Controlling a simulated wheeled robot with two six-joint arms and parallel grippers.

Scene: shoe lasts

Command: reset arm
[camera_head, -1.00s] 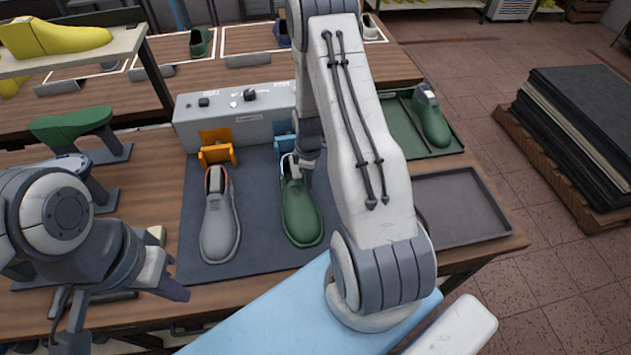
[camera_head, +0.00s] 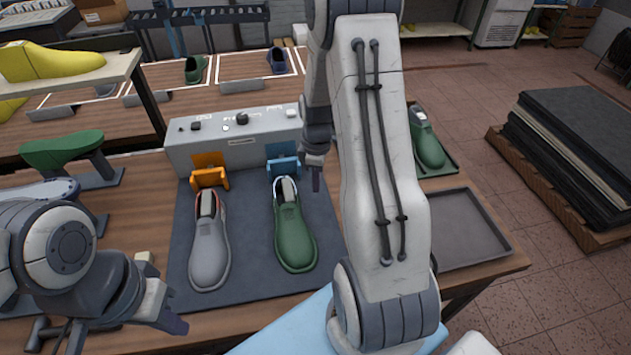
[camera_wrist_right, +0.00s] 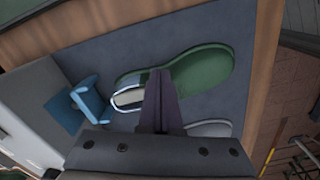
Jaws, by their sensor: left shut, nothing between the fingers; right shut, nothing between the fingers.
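My right arm crosses the middle of the head view, and its gripper (camera_head: 316,180) hangs above the mat, just right of the green shoe's heel. In the right wrist view the right gripper (camera_wrist_right: 160,100) is shut and empty, with the green shoe (camera_wrist_right: 205,75) beyond its fingers. In the head view the green shoe (camera_head: 295,235) lies on the dark mat (camera_head: 250,285) in front of the blue bracket. My left gripper (camera_head: 172,322) is shut and empty at the lower left, over the table's front edge.
A grey shoe (camera_head: 209,250) lies left of the green one, before an orange bracket (camera_head: 209,170). A grey control box (camera_head: 235,138) stands behind. An empty dark tray (camera_head: 470,230) and a tray with a green last (camera_head: 425,140) are at right. A shelf (camera_head: 75,75) is at left.

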